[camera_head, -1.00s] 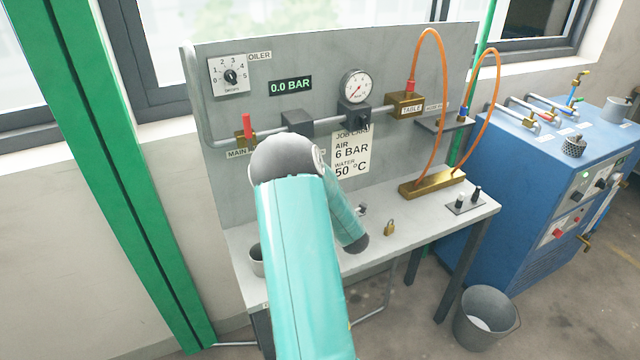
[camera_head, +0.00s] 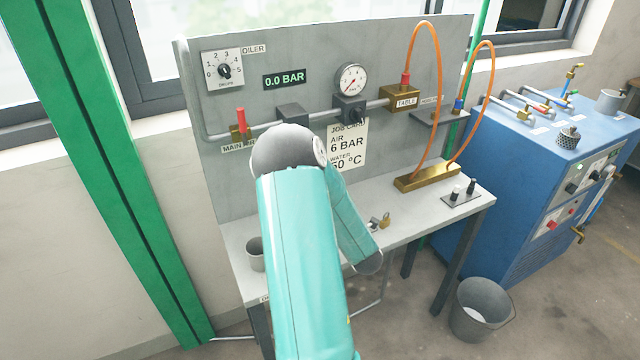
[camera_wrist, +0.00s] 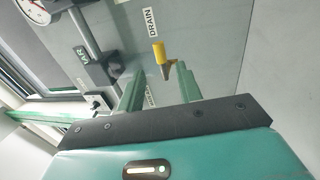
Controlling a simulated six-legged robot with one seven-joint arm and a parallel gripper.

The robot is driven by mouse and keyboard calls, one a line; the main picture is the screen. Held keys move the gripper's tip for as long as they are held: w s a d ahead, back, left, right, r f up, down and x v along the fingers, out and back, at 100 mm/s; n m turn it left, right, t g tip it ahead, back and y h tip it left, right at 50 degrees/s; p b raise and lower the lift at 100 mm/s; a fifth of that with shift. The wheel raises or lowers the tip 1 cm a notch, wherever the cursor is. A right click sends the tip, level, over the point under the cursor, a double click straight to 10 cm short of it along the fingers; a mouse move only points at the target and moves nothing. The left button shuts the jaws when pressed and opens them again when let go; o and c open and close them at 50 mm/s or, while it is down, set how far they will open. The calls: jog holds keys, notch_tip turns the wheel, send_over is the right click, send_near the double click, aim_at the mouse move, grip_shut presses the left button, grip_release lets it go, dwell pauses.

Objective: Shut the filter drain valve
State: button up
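The filter drain valve shows in the wrist view as a yellow handle (camera_wrist: 159,52) on a small brass body (camera_wrist: 167,72), beside a label reading DRAIN (camera_wrist: 153,22). My gripper (camera_wrist: 160,72) is open, with its two green fingers apart and pointing toward the panel. In that view the valve appears in the gap between the fingertips, nearer the right one. I see no clear contact, and how far the fingertips are from it in depth I cannot tell. In the head view my own arm hides the valve and my gripper.
The grey panel (camera_head: 225,180) carries a pipe, a gauge (camera_head: 351,79), a red-handled main valve (camera_head: 240,122) and a display (camera_head: 284,79) reading 0.0 BAR. On the bench lie a padlock (camera_head: 384,220) and a brass block (camera_head: 428,178). A bucket (camera_head: 482,312) stands on the floor.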

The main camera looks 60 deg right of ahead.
jog(key=v, duration=0.5)
jog(key=shift+s+a, duration=0.15)
jog(key=shift+s, duration=0.15)
jog(key=w+a+r+m+g, duration=0.35)
jog(key=w+r+m, duration=0.2)
jog(key=w, duration=0.55)
jog(key=w+a+r+m+g+y, duration=0.1)
jog(key=w+a+r+m+y, duration=0.15)
jog(key=a, duration=0.45)
jog(key=w+a+r+m+g+y, duration=0.1)
jog(key=w+a+r+m+y, duration=0.15)
jog(key=a, duration=0.45)
jog(key=s+a+r+g+y, duration=0.1)
jog(key=s+a+r, duration=0.1)
jog(key=a, duration=0.6)
jog(key=s+a+r+g+y, duration=0.1)
jog(key=a+r+g+y, duration=0.15)
jog(key=a, duration=0.45)
jog(key=s+a+r+m+g+y, duration=0.1)
jog(key=s+a+r+g+y, duration=0.1)
jog(key=s+a, duration=1)
jog(key=shift+s+a+g, duration=0.35)
jog(key=shift+s+g, duration=0.05)
